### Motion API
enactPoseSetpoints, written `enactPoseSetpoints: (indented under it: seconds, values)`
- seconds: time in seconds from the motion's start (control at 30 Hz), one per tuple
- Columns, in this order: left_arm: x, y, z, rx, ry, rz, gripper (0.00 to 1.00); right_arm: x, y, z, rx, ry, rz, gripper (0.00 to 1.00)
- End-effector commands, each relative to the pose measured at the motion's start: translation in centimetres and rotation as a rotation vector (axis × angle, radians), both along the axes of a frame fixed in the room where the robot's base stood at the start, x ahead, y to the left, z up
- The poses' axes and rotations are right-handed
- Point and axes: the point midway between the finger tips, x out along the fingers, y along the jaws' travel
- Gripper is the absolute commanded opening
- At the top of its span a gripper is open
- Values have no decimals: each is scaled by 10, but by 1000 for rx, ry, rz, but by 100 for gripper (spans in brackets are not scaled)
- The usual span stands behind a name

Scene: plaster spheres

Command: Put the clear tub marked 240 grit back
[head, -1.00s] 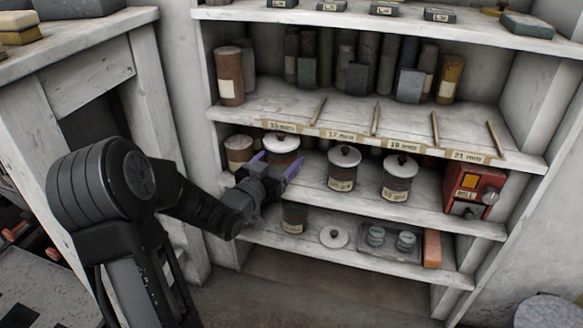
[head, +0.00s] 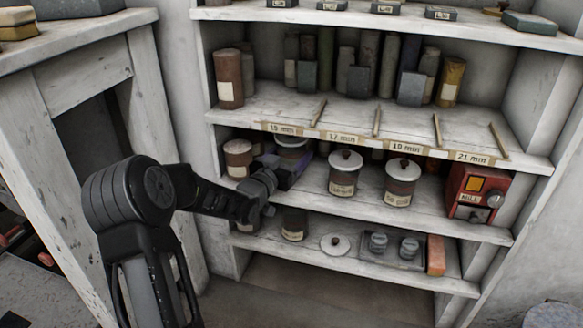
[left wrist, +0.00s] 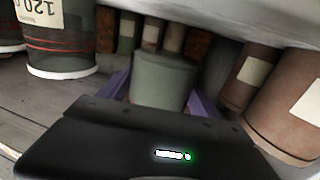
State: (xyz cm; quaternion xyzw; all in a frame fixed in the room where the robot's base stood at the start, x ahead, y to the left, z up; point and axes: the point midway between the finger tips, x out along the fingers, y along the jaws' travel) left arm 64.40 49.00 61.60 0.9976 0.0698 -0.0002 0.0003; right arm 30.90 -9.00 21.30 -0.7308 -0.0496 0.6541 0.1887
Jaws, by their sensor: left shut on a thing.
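In the head view my left gripper (head: 290,176) reaches into the middle shelf. Its purple fingers are shut on a lidded tub (head: 291,152) with a pale rim, partly hidden behind the gripper. In the left wrist view the fingers (left wrist: 160,98) stand either side of a grey-green cylinder (left wrist: 163,78), which appears to be this tub. No grit mark can be read on it. I cannot tell whether it touches the shelf. My right gripper is not in view.
Two lidded jars, the nearer (head: 344,174) and the other (head: 401,182), stand to the right. A jar marked 120 (left wrist: 60,40) shows in the wrist view. A brown pot (head: 238,158) is close on the left. A red mill (head: 478,190) is at the shelf's right end.

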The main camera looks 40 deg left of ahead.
Motion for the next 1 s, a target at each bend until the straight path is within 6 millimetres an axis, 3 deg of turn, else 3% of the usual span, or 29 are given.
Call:
enactPoseSetpoints:
  seconds: [0.1, 0.23, 0.7, 0.73, 1.0]
  values:
    - [0, 0, -26, -1, 2, 1, 19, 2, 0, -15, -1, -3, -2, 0]
    - [2, 1, -42, -1, -2, 1, 19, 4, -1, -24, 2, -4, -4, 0]
    - [4, 1, -46, 0, -1, 0, 19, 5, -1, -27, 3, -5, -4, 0]
    - [4, 1, -45, 0, 0, 0, 75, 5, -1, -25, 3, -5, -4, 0]
    - [4, 1, -44, 0, 0, 0, 95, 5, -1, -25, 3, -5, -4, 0]
